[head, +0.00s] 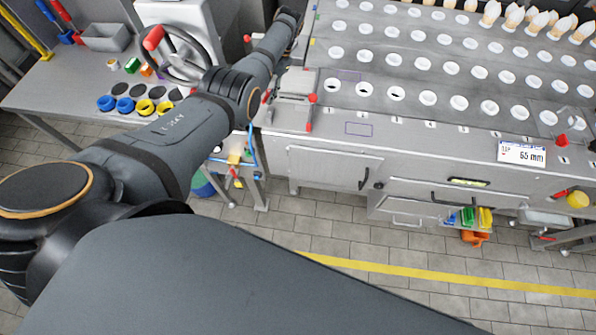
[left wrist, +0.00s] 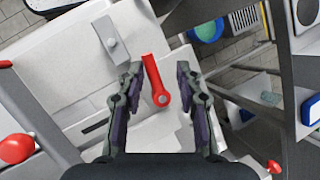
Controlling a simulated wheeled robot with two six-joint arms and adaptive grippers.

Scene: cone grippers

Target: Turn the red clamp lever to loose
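The red clamp lever (left wrist: 153,78) shows in the left wrist view, with its round pivot end (left wrist: 161,99) nearest me and its arm pointing up and slightly left. It sits on a pale machine part. My left gripper (left wrist: 159,72) is open, with one finger on each side of the lever. The lever looks closer to the left finger; I cannot tell whether they touch. In the head view my left arm reaches to the top middle; its fingers are too small to make out there. I cannot single out the lever there. My right gripper is not in view.
A grey block with red knobs (head: 294,88) stands by the arm at the left end of the long bench with rows of white-rimmed holes (head: 450,68). A handwheel (head: 180,52) stands left of my arm. A red ball knob (left wrist: 15,148) is at the wrist view's left.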

